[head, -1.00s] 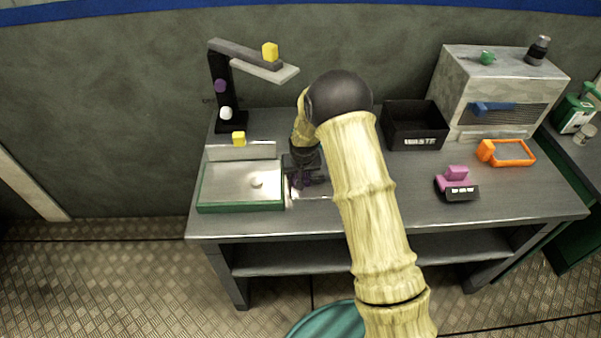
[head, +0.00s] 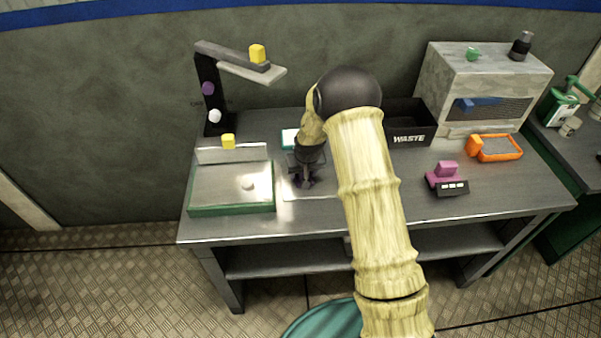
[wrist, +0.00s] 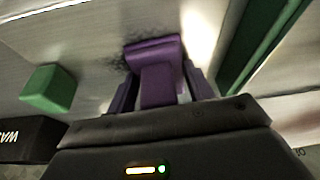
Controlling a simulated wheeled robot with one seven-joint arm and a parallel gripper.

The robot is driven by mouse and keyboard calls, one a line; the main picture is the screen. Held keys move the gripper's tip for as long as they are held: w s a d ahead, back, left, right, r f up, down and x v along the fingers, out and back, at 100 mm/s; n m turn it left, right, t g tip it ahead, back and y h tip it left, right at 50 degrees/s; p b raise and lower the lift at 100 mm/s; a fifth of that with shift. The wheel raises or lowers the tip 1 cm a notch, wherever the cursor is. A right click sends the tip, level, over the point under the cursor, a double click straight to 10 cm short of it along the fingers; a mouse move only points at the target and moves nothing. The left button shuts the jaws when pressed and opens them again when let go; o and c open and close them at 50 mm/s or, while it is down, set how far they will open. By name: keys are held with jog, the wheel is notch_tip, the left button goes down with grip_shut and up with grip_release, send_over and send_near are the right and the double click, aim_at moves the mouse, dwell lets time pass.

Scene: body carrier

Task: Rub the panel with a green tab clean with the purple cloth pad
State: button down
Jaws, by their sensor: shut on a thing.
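The metal panel (head: 291,190) lies flat on the bench, partly hidden behind my arm. Its green tab (head: 289,138) shows just behind my wrist, and as a green block in the wrist view (wrist: 48,88). My gripper (head: 304,180) points down over the panel, shut on the purple cloth pad (wrist: 156,70). The pad is at the panel's surface and seems to touch it. Dark speckled smudges (wrist: 115,72) show on the panel beside the pad in the wrist view.
A green-edged tray (head: 232,208) with a yellow block (head: 228,141) stands close left of the panel. A black waste bin (head: 409,137), a purple-and-black item (head: 447,178) and an orange-framed item (head: 495,147) are to the right. A lamp-like stand (head: 208,95) rises behind left.

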aim_at(327, 182)
jog(key=shift+d, duration=1.95)
jog(key=shift+s+d+f, duration=0.1)
jog(key=shift+d, duration=0.95)
jog(key=shift+d+f, duration=0.1)
jog(key=shift+d, duration=0.9)
jog(key=shift+s, duration=0.15)
jog(key=shift+s, duration=1.2)
jog(key=shift+a, duration=0.15)
